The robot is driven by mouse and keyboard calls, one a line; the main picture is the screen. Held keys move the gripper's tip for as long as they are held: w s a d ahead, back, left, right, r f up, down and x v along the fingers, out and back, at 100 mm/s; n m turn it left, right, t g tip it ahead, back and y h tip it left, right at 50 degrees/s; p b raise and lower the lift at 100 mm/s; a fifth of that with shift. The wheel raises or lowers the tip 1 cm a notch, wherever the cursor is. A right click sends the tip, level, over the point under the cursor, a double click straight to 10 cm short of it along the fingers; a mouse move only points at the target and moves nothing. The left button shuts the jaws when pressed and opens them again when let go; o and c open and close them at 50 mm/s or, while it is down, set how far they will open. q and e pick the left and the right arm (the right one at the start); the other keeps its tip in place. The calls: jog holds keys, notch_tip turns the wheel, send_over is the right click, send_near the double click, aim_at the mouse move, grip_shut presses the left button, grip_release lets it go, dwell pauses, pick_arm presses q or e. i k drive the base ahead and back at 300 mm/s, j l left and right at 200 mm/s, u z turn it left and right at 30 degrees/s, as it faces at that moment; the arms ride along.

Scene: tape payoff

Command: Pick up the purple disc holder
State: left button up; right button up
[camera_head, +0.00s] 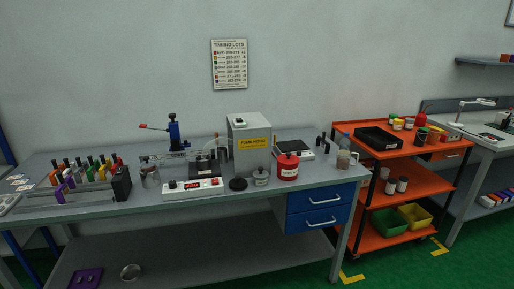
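A row of coloured holders with dark tops stands in a rack at the left end of the grey workbench. A purple holder (60,192) is at the front left of this row, seeming slightly tilted. More purple shows close beside it, and I cannot tell whether it is a separate piece. The discs themselves are too small to make out. A flat purple piece with dark spots (86,278) lies low down, below the bench top. Neither of my grippers is in view.
A black block (121,184) stands right of the row. A white device with a red display (193,188), a grey box with a yellow label (250,155) and a red canister (287,167) fill the bench middle. An orange cart (440,150) stands at right.

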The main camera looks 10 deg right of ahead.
aim_at(59, 194)
jog(key=i+j+u, duration=0.1)
jog(key=i+j, duration=0.25)
jog(key=i+j+u, duration=0.15)
jog(key=i+j, duration=0.15)
jog(key=i, duration=0.2)
jog(key=i+j+u, duration=0.1)
jog(key=i+j, duration=0.2)
jog(key=i, duration=0.15)
